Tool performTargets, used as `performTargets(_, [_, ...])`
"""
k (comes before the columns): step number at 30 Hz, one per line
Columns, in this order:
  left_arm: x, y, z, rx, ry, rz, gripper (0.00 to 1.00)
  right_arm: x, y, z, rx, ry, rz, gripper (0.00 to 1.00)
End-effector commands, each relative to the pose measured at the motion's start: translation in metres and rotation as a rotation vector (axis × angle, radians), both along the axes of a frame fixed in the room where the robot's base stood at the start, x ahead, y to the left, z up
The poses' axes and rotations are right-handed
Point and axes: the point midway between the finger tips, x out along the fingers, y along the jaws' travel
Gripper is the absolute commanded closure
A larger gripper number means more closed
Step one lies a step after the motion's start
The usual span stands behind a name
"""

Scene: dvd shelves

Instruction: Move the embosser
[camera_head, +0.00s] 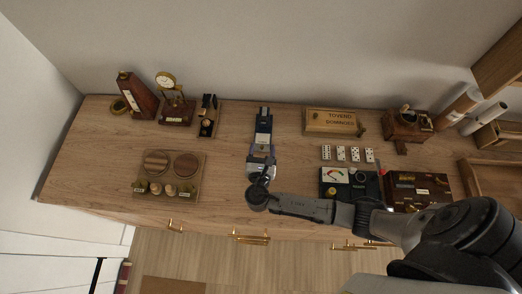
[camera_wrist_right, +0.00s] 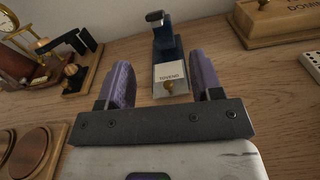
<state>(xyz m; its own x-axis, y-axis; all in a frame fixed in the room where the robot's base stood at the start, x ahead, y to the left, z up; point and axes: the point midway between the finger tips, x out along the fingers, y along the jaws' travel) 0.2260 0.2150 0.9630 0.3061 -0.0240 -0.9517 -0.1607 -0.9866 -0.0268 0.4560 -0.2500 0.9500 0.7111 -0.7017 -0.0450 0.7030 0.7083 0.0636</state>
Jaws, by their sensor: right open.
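A slim dark blue device, which I take to be the embosser (camera_head: 264,122), stands at the middle of the wooden counter. In the right wrist view the embosser (camera_wrist_right: 166,42) shows a dark raised top and a pale plate with lettering and a brass knob at its near end. My right gripper (camera_head: 262,158) is just in front of it, towards the counter's front edge. In the right wrist view its two purple fingers (camera_wrist_right: 159,70) are apart, with the plate between and beyond them. I see nothing held. My left gripper is not in view.
Left of the device stand a black-levered piece on a wooden base (camera_head: 208,116), a brass clock (camera_head: 167,82) and a wooden tray (camera_head: 197,188). Right are a wooden domino box (camera_head: 331,121), several dominoes (camera_head: 341,153) and a meter device (camera_head: 336,176). Bare counter lies left of the device.

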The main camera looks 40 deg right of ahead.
Motion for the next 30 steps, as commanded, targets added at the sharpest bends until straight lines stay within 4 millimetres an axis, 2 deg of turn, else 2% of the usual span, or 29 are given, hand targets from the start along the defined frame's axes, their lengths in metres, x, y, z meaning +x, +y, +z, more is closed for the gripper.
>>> performTargets(4, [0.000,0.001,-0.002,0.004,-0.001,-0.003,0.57,0.006,0.001,0.001,-0.079,0.012,0.016,0.40])
performTargets(17, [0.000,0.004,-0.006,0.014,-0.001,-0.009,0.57,0.010,-0.003,0.001,-0.079,0.011,0.014,0.40])
performTargets(23, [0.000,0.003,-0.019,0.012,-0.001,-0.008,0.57,0.029,-0.022,-0.001,-0.080,0.008,0.014,0.40])
performTargets(30, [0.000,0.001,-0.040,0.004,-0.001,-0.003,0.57,0.060,-0.052,-0.002,-0.079,0.008,0.014,0.40])
